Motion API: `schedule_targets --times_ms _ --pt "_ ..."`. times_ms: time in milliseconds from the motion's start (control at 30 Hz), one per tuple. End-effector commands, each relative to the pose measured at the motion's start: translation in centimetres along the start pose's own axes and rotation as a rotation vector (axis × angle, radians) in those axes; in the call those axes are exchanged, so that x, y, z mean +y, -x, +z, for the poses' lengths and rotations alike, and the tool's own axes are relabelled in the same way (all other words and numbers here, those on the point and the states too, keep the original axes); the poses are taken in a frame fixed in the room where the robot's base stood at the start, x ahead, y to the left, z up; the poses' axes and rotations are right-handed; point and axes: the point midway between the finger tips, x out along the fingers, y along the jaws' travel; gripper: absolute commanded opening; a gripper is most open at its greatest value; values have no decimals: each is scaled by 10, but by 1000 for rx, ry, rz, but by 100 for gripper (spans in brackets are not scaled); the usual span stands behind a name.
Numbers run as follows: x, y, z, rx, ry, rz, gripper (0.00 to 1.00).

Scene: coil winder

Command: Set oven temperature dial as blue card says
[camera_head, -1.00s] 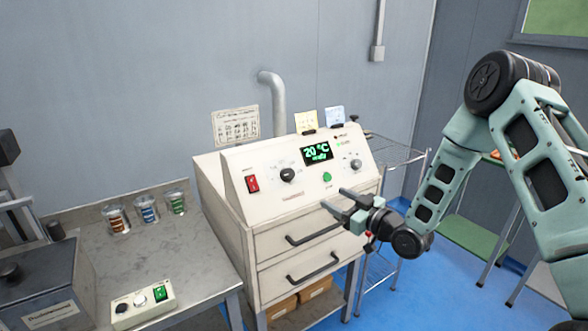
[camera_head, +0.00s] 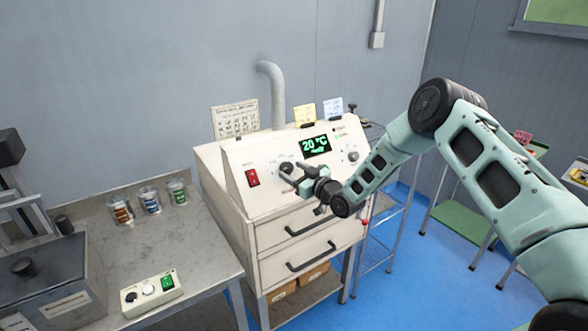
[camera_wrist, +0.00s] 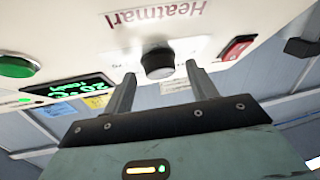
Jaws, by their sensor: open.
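The oven (camera_head: 224,166) has a sloped cream front panel. Its black left dial (camera_wrist: 158,62) shows in the wrist view between my two fingertips, with a gap on each side; how deep the fingers reach around it I cannot tell. In the head view my gripper (camera_head: 288,178) is open at this dial and partly covers it. A second dial (camera_head: 353,156) sits at the panel's right. The green display (camera_head: 315,146) reads 20 °C. The blue card (camera_head: 333,108) stands on top beside a yellow card (camera_head: 305,113); their writing is too small to read.
A red switch (camera_head: 252,178) is left of the left dial. The green button (camera_wrist: 15,66) shows in the wrist view but is hidden by my arm in the head view. Drawers with black handles (camera_head: 311,257) lie below. A bench with several cups stands left.

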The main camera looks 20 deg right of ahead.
Motion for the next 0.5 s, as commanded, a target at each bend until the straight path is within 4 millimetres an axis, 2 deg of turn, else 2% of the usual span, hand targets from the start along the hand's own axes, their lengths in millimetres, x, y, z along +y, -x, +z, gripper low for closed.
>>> schedule_targets --times_ms 333,367,500 --pt "0 -4 0 0 0 1 58" --pt "0 -4 0 0 0 1 52" --pt "0 -4 0 0 0 1 13"
